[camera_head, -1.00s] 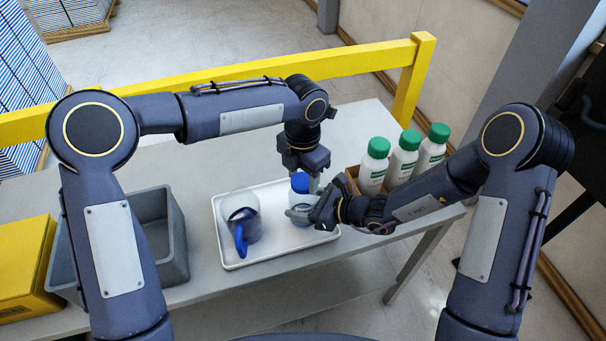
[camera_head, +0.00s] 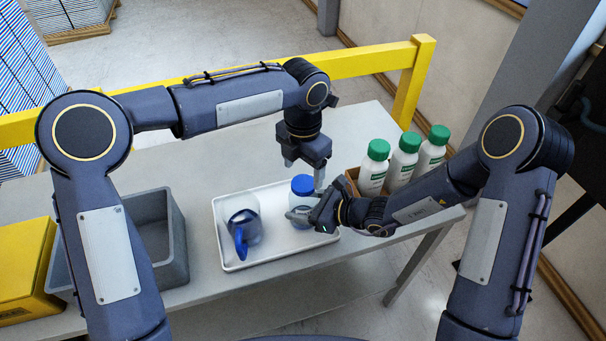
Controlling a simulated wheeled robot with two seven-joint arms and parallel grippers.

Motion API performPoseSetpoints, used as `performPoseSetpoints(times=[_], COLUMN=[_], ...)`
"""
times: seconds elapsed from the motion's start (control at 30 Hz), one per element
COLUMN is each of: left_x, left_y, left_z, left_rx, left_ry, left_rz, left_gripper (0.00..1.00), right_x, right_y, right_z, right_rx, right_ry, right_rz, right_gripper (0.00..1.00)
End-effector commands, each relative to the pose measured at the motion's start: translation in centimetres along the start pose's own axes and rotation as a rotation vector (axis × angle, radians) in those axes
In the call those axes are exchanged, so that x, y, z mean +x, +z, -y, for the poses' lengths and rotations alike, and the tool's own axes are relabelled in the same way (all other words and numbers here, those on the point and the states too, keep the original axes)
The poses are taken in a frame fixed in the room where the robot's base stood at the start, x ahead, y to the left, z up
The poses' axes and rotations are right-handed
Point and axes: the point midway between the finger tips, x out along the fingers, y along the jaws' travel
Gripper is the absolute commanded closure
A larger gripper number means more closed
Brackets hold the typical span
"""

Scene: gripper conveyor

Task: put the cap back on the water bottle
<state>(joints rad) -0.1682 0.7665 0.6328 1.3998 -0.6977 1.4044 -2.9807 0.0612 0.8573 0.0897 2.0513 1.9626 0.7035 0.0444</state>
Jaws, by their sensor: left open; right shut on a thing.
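The water bottle (camera_head: 304,208) stands upright at the right end of the white tray, with the blue cap (camera_head: 303,184) on its top. I cannot tell how tightly the cap sits. My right gripper (camera_head: 301,215) is shut on the bottle's body from the right and partly hides it. My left gripper (camera_head: 304,176) is open just above and behind the cap, pointing down, with its fingers apart and nothing between them.
The white tray (camera_head: 228,264) also holds a clear pitcher with a blue handle (camera_head: 240,240). A grey bin (camera_head: 178,240) and a yellow box (camera_head: 22,262) stand at the left. Green-capped white bottles (camera_head: 374,170) stand in a brown box at the right. A yellow rail (camera_head: 365,64) runs behind the table.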

Motion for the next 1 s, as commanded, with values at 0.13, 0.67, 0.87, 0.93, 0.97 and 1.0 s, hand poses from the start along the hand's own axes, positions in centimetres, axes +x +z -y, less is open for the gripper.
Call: performPoseSetpoints(times=[0.13,0.67,0.87,0.93,0.97,1.0], left_x=[-1.0,-1.1,-1.4,-1.5,-1.6,-1.6], left_y=[0.0,0.0,0.0,0.0,0.0,0.0], left_z=[0.0,0.0,0.1,0.1,0.1,0.1], left_rx=[0.001,-0.243,-0.754,-0.947,-1.029,-1.140], left_ry=[0.000,0.001,0.005,0.007,0.008,0.009], left_rz=[0.000,-0.003,-0.007,-0.008,-0.008,-0.009], left_gripper=[0.30,0.33,0.33,0.33,0.33,0.33], right_x=[0.0,0.0,0.0,0.0,0.0,0.0], right_y=[0.0,0.0,0.0,0.0,0.0,0.0], right_z=[0.0,0.0,0.0,0.0,0.0,0.0], right_rx=[0.001,0.000,0.000,0.000,0.000,0.000], right_ry=[0.000,0.000,0.000,0.000,0.000,0.000], right_rz=[-0.001,0.000,0.000,0.000,0.000,0.000], right_gripper=[1.00,1.00,1.00,1.00,1.00,1.00])
